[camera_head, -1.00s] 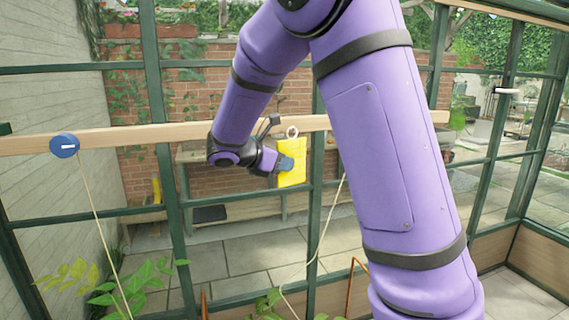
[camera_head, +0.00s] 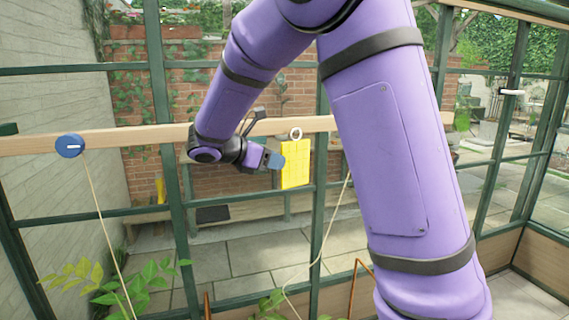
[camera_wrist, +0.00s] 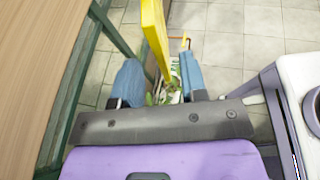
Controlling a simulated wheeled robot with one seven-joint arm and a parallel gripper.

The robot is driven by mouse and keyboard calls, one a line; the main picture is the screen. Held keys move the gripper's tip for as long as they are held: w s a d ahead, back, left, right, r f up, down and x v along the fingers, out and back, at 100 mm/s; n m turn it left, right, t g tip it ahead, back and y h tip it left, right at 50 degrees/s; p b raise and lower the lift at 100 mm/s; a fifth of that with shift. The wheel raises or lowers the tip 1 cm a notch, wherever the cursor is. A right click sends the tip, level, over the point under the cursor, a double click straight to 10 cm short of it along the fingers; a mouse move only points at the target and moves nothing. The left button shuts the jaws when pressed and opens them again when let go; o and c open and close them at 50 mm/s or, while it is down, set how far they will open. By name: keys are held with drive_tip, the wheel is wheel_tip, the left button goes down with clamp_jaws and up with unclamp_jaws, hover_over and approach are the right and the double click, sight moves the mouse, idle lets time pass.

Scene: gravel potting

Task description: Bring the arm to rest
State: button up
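My gripper (camera_head: 274,159) is at the left edge of a yellow card (camera_head: 296,166) in the head view. The card hangs from a pale ring (camera_head: 295,133) at the wooden rail (camera_head: 125,137). In the wrist view my gripper (camera_wrist: 159,62) has its two blue fingers spread apart. The yellow card (camera_wrist: 154,35) shows edge-on in the gap between them, with space to either side, and neither finger visibly grips it. The arm is bent and reaches out to the left toward the rail.
A blue round knob (camera_head: 69,146) with a cord sits on the rail at the left. Green glasshouse frame posts (camera_head: 166,120) stand along the rail. Leafy plants (camera_head: 130,285) are below. In the wrist view a white container (camera_wrist: 302,85) is at the right.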

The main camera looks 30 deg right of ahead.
drive_tip(key=shift+v, duration=2.75)
drive_tip(key=s+d+r+m+y, duration=0.1)
drive_tip(key=s+d+m+y, duration=0.2)
drive_tip(key=s+m+y, duration=0.85)
drive_tip(key=s+a+m+t+y, duration=0.1)
drive_tip(key=s+a+m+t, duration=0.1)
drive_tip(key=s, duration=0.6)
drive_tip(key=s+a+m+t+y, duration=0.1)
drive_tip(key=s+a+m+t, duration=0.1)
drive_tip(key=s, duration=0.7)
drive_tip(key=shift+s+a+f+m+t, duration=0.25)
drive_tip(key=shift+s+a+m+t, duration=0.15)
drive_tip(key=shift+m+t, duration=0.6)
drive_tip(key=shift+d+g, duration=0.15)
drive_tip(key=shift+g, duration=0.15)
